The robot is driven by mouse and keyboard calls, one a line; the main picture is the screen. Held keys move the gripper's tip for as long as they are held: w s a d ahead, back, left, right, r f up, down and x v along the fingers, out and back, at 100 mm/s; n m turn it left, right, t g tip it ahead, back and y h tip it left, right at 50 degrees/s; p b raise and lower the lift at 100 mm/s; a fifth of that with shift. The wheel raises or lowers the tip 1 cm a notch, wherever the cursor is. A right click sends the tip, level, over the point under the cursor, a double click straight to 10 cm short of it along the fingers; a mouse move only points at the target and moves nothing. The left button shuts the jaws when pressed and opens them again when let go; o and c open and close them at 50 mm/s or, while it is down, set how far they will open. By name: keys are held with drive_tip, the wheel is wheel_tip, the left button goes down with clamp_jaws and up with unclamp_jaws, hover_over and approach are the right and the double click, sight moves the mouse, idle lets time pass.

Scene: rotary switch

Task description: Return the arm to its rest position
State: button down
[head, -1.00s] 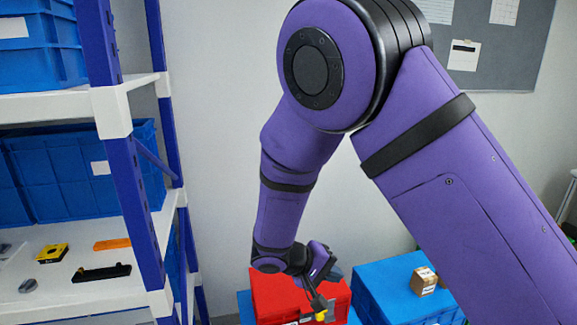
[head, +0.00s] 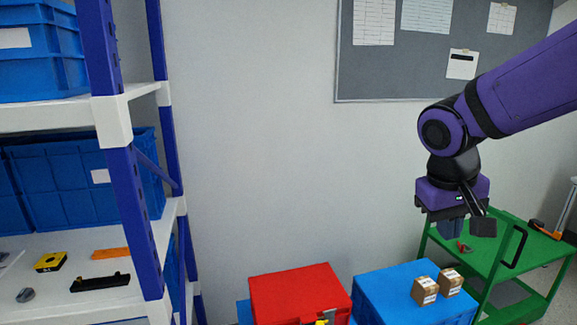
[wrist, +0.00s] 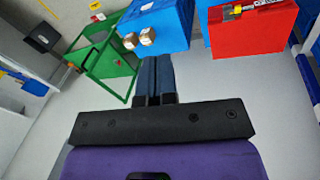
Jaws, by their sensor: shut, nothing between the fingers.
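My purple arm reaches in from the right of the head view, and my gripper (head: 452,228) hangs from its end, pointing down. It is in the air in front of the green cart, right of the blue box. In the wrist view my gripper's two dark fingers (wrist: 155,80) lie side by side, shut, with nothing between them. No rotary switch can be made out in these frames.
A blue shelf rack (head: 132,200) with blue bins stands at the left. A red box (head: 300,290) and a blue box (head: 385,300) bearing small cartons (head: 425,290) stand low in the middle. A green cart (head: 505,255) is at the right.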

drive_tip(key=s+d+r+t+y, duration=0.2)
drive_tip(key=s+r, duration=0.4)
drive_tip(key=s, duration=0.5)
drive_tip(key=shift+s+d+r+t+y, duration=0.3)
drive_tip(key=shift+s+d+t, duration=0.1)
drive_tip(key=shift+d+t, duration=0.6)
drive_tip(key=shift+a, duration=0.1)
